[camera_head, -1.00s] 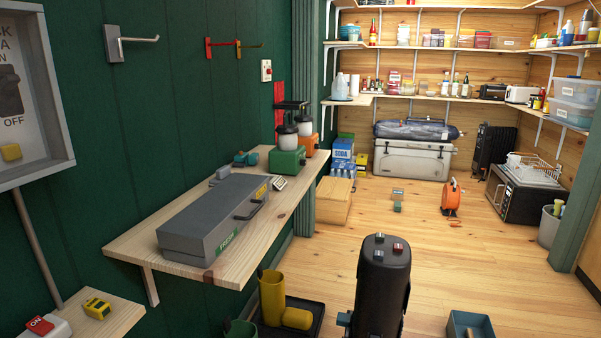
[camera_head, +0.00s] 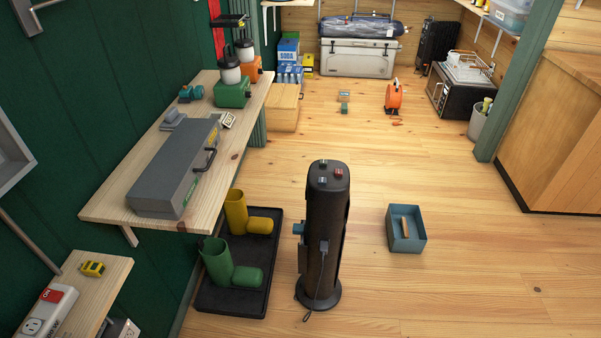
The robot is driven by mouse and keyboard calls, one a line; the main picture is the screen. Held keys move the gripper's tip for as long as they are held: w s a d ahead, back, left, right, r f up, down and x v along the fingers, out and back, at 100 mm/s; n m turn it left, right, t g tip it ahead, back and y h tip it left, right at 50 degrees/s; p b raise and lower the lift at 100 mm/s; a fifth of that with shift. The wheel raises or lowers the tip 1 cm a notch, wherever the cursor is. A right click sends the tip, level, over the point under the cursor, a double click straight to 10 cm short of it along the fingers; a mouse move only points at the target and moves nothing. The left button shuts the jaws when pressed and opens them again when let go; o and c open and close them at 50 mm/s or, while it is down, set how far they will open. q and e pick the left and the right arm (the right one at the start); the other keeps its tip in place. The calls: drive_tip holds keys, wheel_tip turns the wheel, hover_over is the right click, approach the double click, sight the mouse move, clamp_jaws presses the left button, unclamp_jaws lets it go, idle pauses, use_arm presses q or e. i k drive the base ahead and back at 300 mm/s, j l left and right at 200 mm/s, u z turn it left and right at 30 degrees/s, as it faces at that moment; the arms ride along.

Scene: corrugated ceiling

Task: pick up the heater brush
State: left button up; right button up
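I cannot make out for certain which thing is the heater brush. A small wooden piece (camera_head: 405,228) lies in an open blue-grey box (camera_head: 391,233) on the floor at right of centre; it could be a handle, but no bristles show. A black upright tower (camera_head: 322,240), possibly a heater, stands left of this box, with controls on top and a cord at its base. A dark finned radiator (camera_head: 437,45) stands against the far wall. Small teal-grey items (camera_head: 344,96) lie on the floor farther back, too small to identify. Neither of my grippers shows.
A wooden bench (camera_head: 105,207) with a grey case (camera_head: 172,180) juts from the green wall. Yellow and green boots (camera_head: 217,261) stand on a black tray (camera_head: 262,292) below. An orange reel (camera_head: 393,96) stands farther back. The floor right of the blue-grey box is clear.

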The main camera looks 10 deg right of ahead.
sight(404, 234)
drive_tip(key=z, duration=1.25)
